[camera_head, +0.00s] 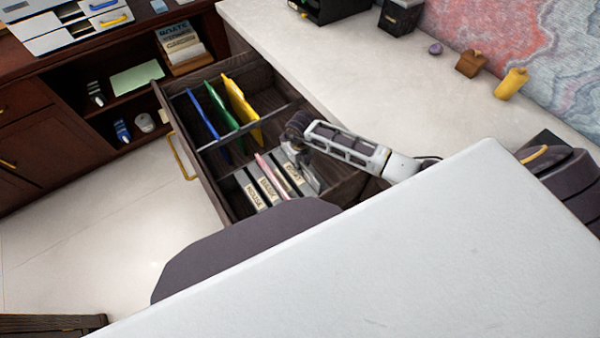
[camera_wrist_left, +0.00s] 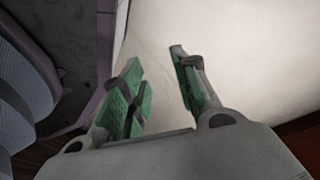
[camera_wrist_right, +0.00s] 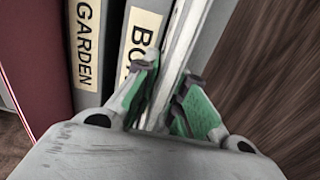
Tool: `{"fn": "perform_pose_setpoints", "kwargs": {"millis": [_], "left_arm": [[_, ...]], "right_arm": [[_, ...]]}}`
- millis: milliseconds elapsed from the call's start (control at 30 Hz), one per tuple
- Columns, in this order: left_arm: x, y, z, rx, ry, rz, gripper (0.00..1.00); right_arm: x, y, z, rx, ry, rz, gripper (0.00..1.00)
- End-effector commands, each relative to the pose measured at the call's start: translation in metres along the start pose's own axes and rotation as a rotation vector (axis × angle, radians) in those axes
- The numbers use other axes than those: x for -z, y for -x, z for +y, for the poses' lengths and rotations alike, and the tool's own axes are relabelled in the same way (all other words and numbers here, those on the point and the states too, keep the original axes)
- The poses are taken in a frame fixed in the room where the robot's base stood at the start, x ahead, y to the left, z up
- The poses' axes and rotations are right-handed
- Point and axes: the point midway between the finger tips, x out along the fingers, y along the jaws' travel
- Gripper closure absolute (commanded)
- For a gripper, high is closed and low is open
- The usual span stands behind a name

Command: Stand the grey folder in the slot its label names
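The open drawer (camera_head: 228,208) holds grey upright dividers with pale labels in its near section. In the right wrist view I read GARDEN on one label (camera_wrist_right: 88,45) and a label starting BO (camera_wrist_right: 143,35), partly hidden by a finger. The grey folder (camera_wrist_right: 188,40) shows as a pale upright edge right of the BO divider. My right gripper (camera_wrist_right: 168,95) has its fingers on both sides of that edge, closed on it. In the head view the right gripper (camera_head: 298,142) is low in the drawer's right side. My left gripper (camera_wrist_left: 160,95) is open and empty. The folder's own label is not visible.
Blue (camera_head: 202,115), green (camera_head: 221,105) and yellow (camera_head: 242,102) folders stand in the drawer's far section. A pink folder (camera_head: 268,170) stands among the near dividers. The pale desktop (camera_head: 380,80) lies behind the drawer; a large white surface (camera_head: 400,250) fills the foreground.

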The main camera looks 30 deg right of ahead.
Motion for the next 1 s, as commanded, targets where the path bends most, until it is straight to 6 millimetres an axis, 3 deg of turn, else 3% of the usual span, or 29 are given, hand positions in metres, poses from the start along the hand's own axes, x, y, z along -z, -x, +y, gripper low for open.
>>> {"fn": "perform_pose_setpoints", "kwargs": {"millis": [467, 767, 1000], "left_arm": [[0.015, 0.001, -0.013, 0.015, -0.007, 0.017, 0.7], [0.005, 0.001, -0.013, 0.015, -0.008, 0.009, 0.7], [-0.01, -0.003, -0.011, 0.012, -0.005, 0.005, 0.7]], "right_arm": [[0.0, 0.001, 0.0, 0.0, 0.0, -0.001, 1.0], [-0.001, 0.006, 0.0, 0.001, 0.001, -0.002, 1.0], [-0.001, 0.03, -0.001, 0.001, 0.0, -0.002, 1.0]]}}
